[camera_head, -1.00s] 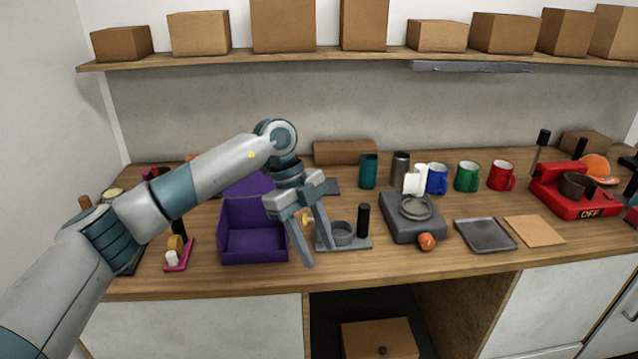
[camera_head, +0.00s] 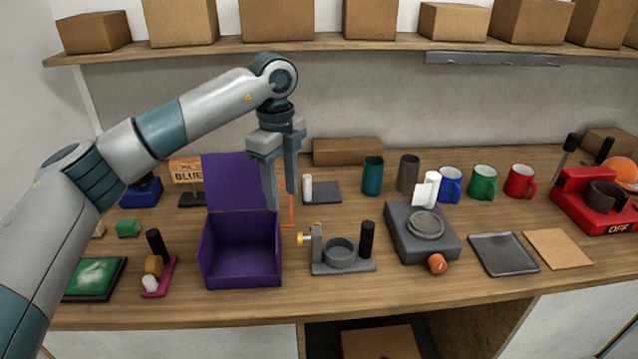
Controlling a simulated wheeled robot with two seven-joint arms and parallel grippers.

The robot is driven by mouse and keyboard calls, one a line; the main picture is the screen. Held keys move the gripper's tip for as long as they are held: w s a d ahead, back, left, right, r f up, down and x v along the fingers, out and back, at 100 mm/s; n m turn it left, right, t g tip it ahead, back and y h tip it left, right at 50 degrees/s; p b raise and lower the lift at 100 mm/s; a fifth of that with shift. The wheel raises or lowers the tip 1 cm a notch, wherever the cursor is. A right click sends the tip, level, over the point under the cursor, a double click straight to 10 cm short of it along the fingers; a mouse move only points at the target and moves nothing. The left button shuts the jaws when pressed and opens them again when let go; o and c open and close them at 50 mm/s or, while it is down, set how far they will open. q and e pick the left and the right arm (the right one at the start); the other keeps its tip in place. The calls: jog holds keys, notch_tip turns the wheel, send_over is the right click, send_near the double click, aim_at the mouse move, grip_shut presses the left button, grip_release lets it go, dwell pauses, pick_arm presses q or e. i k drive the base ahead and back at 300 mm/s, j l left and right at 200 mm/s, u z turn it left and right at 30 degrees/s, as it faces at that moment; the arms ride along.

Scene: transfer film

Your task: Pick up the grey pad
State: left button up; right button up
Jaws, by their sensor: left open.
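A flat dark grey pad (camera_head: 325,196) lies on the counter behind the purple box, with a small white cylinder (camera_head: 308,187) at its left edge. A second flat grey piece with a raised rim, like a tray (camera_head: 503,256), lies at the front right. I cannot tell for sure which one is the grey pad. My left gripper (camera_head: 281,200) points down with its fingers apart and nothing visibly held. It appears above the right side of the purple box (camera_head: 240,267), left of the dark pad. My right gripper is out of view.
A thin orange upright (camera_head: 291,211) shows beside the left fingertips. A grey fixture with a ring (camera_head: 341,252) and a grey scale-like device (camera_head: 422,243) stand on the counter. Several cups and mugs (camera_head: 482,182) line the back. A shelf (camera_head: 340,42) with boxes runs above.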

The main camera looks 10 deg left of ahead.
aim_at(324, 193)
jog(key=i, duration=0.9)
